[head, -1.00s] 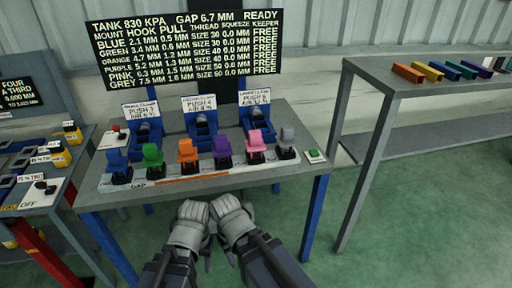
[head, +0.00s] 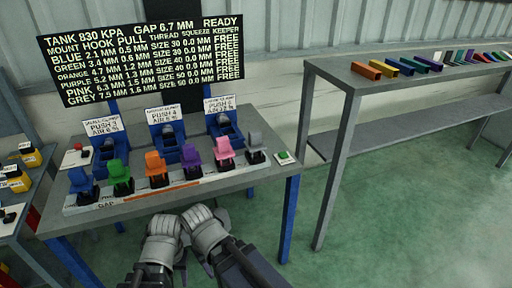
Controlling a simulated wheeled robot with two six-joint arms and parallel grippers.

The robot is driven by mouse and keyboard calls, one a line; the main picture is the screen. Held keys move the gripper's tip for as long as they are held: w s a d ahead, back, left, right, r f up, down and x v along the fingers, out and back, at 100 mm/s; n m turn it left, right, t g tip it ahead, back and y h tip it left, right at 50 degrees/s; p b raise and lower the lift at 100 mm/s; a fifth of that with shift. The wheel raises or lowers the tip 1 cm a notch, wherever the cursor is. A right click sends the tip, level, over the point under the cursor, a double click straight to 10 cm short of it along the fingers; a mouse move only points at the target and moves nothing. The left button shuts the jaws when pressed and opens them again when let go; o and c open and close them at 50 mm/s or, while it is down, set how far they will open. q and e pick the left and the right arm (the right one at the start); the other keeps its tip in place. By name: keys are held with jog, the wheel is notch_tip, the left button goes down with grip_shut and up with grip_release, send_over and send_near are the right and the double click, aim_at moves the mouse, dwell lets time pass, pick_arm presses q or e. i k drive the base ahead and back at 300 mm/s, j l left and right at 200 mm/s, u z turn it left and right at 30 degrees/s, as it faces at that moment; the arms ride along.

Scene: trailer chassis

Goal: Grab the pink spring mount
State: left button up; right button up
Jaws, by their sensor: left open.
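The pink spring mount (head: 224,151) stands upright on a dark base in the row at the front of the table, between the purple mount (head: 193,155) and the grey mount (head: 255,143). My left gripper (head: 165,226) is below the table's front edge in the picture, apart from the pink mount and to its lower left. It is open and seems empty. My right gripper (head: 202,219) is close beside it, also apart from the mounts; its fingers are too bunched to tell open from shut.
The row also holds an orange mount (head: 156,167), a green mount (head: 120,175) and a blue mount (head: 82,183). Blue clamp stations with signs stand behind. A green button (head: 284,157) is at the right corner. A shelf (head: 400,85) carries coloured bars. Floor is free at right.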

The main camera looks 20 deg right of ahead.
aim_at(223, 153)
jog(key=i+j, duration=0.25)
jog(key=i+z, duration=0.1)
jog(key=z, duration=1.55)
